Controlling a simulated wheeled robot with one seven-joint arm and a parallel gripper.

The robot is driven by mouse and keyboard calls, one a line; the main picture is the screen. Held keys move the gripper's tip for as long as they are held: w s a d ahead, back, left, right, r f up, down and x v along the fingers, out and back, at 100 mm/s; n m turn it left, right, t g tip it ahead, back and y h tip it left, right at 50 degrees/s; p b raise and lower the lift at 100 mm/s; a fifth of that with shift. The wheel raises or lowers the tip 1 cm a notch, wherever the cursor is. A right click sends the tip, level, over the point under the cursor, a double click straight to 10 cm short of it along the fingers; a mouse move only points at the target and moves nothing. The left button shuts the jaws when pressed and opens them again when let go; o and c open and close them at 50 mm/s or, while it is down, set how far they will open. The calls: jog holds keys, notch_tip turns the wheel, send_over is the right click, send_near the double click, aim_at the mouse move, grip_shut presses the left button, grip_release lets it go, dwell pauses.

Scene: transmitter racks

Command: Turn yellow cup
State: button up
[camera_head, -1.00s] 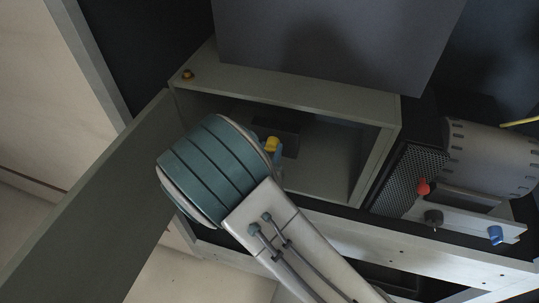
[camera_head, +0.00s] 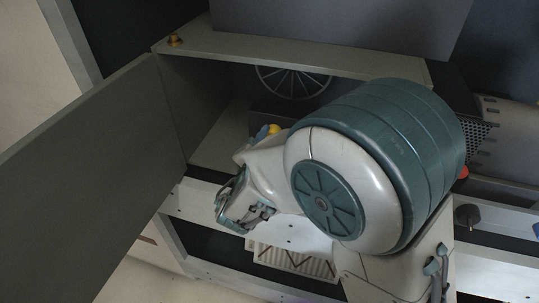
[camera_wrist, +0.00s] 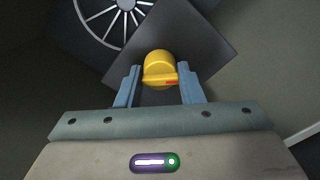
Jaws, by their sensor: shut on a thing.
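The yellow cup (camera_wrist: 159,66) is a short, rounded yellow knob-like piece with a small red mark on its near edge. It stands out from a dark square block (camera_wrist: 205,45) inside the open grey cabinet. In the wrist view the two blue fingers of my gripper (camera_wrist: 159,88) stand on either side of it, shut on it. In the head view a bit of the yellow cup (camera_head: 274,129) shows beside a blue fingertip (camera_head: 262,131). My arm hides most of the cabinet's right side.
The cabinet door (camera_head: 85,180) hangs open at the left. A spoked round vent (camera_head: 293,80) is in the cabinet's back. The cabinet's left interior is clear.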

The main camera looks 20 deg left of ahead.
jog(key=m+b, duration=0.2)
jog(key=b, duration=0.2)
jog(key=m+b, duration=0.2)
jog(key=b, duration=0.3)
jog(key=m+b, duration=0.3)
jog(key=b, duration=0.2)
jog(key=shift+f, duration=0.4)
jog(key=m+b, duration=0.2)
jog(key=b, duration=0.2)
jog(key=shift+r+b, duration=0.15)
jog(key=shift+b, duration=0.25)
jog(key=shift+r+m+b, duration=0.15)
jog(key=shift+m+b, duration=0.45)
jog(key=shift+b, duration=0.2)
jog(key=shift+r, duration=0.1)
jog(key=o, duration=1)
jog(key=shift+c, duration=0.2)
jog(key=shift+s, duration=0.15)
jog(key=s+d+p, duration=0.1)
jog(key=s+p, duration=0.1)
jog(key=s, duration=1.1)
jog(key=shift+s+d, duration=0.2)
jog(key=shift+s, duration=0.05)
